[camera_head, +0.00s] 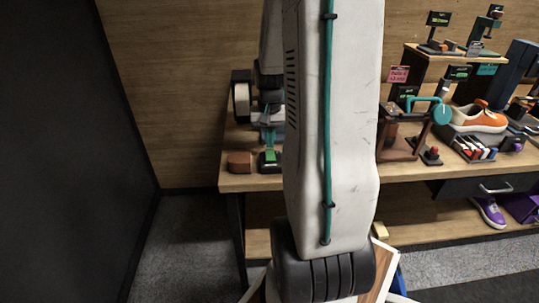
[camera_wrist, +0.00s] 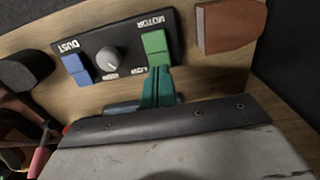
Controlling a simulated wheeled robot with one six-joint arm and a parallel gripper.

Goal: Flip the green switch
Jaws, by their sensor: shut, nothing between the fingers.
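The green switch (camera_wrist: 156,47) sits on a black control panel (camera_wrist: 128,40), beside the printed word MOTOR, which reads upside down. The panel also has a grey knob (camera_wrist: 109,58) and a blue switch (camera_wrist: 75,68) marked DUST. My gripper (camera_wrist: 160,72) has teal fingers closed together and empty, with its tips at the lower edge of the green switch. I cannot tell whether they touch it. In the head view the green switch (camera_head: 270,155) is at the left end of the workbench, just below my gripper (camera_head: 270,138). My arm hides the area to its right.
A reddish-brown block (camera_head: 239,162) sits left of the panel on the wooden workbench (camera_head: 400,174); it also shows in the wrist view (camera_wrist: 228,25). A dark wall (camera_head: 70,150) stands at the left. An orange and white sneaker (camera_head: 478,117) and several tools are at the right.

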